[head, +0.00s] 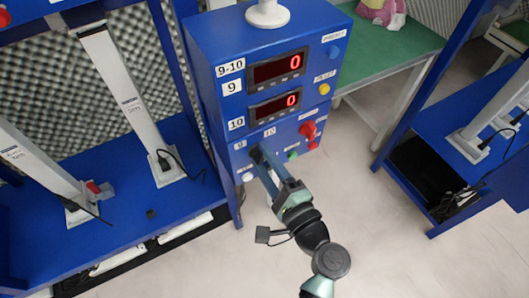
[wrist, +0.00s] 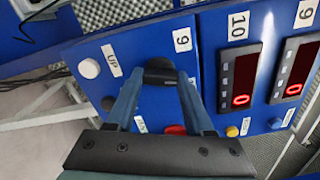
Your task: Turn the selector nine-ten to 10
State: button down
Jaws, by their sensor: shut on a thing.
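The selector is a black knob (wrist: 160,72) on the front of the blue control box (head: 215,60). My gripper (wrist: 158,84) is shut on this knob, with one finger on each side of it in the wrist view. In the head view my gripper (head: 260,157) reaches the lower panel and hides most of the knob. A label reading 9 (head: 240,145) is at the left of the knob, and a label reading 10 (head: 270,132) is above right of it. The wrist view also shows the 9 label (wrist: 183,40). I cannot tell which way the knob points.
Two displays read 0, the upper (head: 278,68) and the lower (head: 275,107). Close to my gripper are a red knob (head: 308,129), a green button (head: 292,155) and a white button (head: 247,177). Blue shelving (head: 185,135) stands left, and a green table (head: 400,45) behind right.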

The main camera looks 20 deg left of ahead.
jog(key=shift+m+p, duration=0.7)
jog(key=shift+m, duration=0.5)
jog(key=shift+c, duration=1.4)
grip_release()
jog(key=v, duration=1.3)
